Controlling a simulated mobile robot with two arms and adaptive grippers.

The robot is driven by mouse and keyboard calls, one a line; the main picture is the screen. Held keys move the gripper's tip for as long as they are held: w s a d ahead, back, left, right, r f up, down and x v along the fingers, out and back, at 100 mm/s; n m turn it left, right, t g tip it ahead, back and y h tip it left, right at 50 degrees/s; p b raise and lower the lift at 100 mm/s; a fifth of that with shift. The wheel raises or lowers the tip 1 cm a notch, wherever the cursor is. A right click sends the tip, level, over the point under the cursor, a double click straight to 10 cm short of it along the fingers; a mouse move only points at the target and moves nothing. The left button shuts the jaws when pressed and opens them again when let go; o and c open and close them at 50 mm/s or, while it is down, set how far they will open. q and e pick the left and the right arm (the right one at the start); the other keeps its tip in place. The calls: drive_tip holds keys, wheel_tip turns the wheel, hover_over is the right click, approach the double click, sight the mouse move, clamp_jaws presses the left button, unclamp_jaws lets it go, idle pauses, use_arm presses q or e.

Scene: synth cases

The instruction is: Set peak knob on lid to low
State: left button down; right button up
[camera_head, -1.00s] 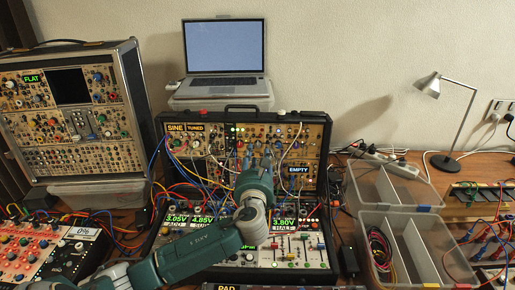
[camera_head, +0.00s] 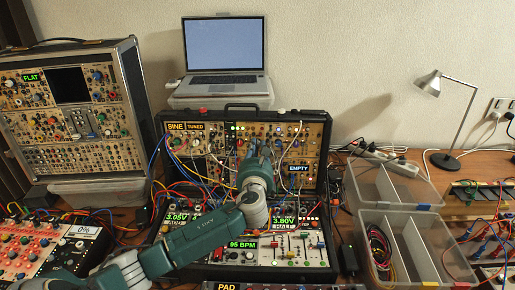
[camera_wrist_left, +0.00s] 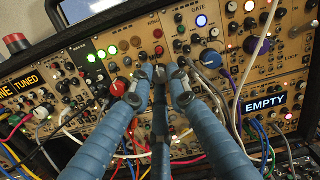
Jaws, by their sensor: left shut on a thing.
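The lid (camera_head: 318,150) of the open black synth case stands upright, full of tan modules with knobs, lights and cables. My left gripper (camera_head: 262,146) reaches the middle of the lid. My right gripper is not in view.
Patch cables (camera_wrist_left: 75,115) hang close to the fingers. A blue knob (camera_wrist_left: 210,58) and other knobs sit right beside them. A laptop (camera_head: 224,50) stands behind the case, a second synth case (camera_head: 128,75) at left, clear bins (camera_head: 395,206) at right.

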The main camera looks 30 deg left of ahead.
use_arm(q)
drive_tip(key=shift+n, duration=0.3)
drive_tip(key=n+b, duration=0.1)
drive_tip(key=n, duration=0.2)
drive_tip(key=shift+d+n+y, duration=0.1)
drive_tip(key=shift+n+y, duration=0.2)
drive_tip(key=shift+n, duration=0.1)
drive_tip(key=n+g+b, duration=0.1)
drive_tip(key=n, duration=0.5)
drive_tip(key=shift+y, duration=0.3)
drive_tip(key=n+b, duration=0.1)
drive_tip(key=n, duration=0.3)
drive_tip(key=shift+n+g, duration=0.3)
drive_tip(key=shift+n, duration=0.1)
drive_tip(key=shift+n+g, duration=0.3)
drive_tip(key=shift+n, duration=1.6)
drive_tip(key=c, duration=1.7)
unclamp_jaws()
drive_tip(key=shift+r, duration=0.1)
drive_tip(key=shift+o, duration=0.2)
